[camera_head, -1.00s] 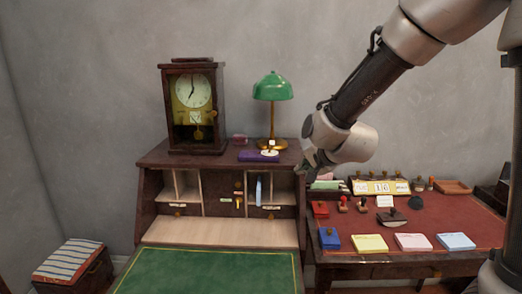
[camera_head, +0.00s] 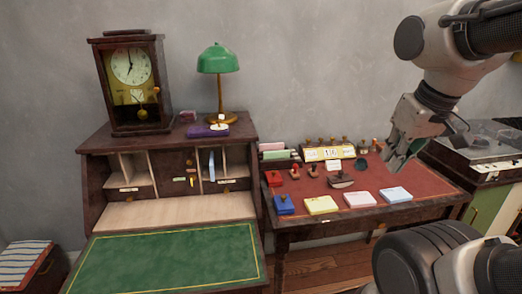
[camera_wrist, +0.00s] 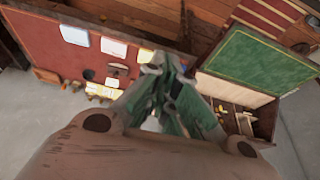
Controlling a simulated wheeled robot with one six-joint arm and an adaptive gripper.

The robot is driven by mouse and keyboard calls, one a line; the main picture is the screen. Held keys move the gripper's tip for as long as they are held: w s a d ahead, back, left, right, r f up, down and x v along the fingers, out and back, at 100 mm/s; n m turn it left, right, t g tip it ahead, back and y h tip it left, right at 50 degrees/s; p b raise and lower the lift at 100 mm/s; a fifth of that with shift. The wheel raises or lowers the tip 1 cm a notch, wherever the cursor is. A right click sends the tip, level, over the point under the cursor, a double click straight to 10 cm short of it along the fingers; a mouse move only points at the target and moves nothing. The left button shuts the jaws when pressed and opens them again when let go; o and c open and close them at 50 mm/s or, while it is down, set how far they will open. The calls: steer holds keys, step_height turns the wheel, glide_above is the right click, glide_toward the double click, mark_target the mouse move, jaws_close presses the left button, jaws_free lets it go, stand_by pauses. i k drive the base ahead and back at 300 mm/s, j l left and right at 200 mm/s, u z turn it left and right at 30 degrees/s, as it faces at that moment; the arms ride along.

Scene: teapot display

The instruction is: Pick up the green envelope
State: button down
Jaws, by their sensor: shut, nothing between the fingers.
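A small stack of pale pink and green envelope-like pieces stands at the back left corner of the red-topped desk in the head view. The green piece (camera_head: 277,155) shows as a narrow strip below the pink one, too small to make out fully. My gripper (camera_head: 398,162) is above the right part of the red desk, well to the right of the green piece. It points down, shut and empty. In the wrist view my gripper (camera_wrist: 172,68) fills the middle, its fingers tinted green. I cannot pick out the green envelope there.
Stamps, a calendar block (camera_head: 330,153) and coloured note pads (camera_head: 320,205) lie on the red desk (camera_head: 405,177). Left of it stands a bureau with a green writing surface (camera_head: 170,262), a clock (camera_head: 132,85) and a green lamp (camera_head: 218,60). A record player (camera_head: 480,145) stands at the right.

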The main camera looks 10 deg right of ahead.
mark_target(269, 155)
steer(key=i+l+u, duration=0.15)
steer(key=l, duration=0.25)
steer(key=i+l+u, duration=0.1)
steer(key=l, duration=0.35)
steer(key=i+l+u, duration=0.15)
steer(key=l, duration=0.3)
steer(key=l+u, duration=0.15)
steer(key=l, duration=0.25)
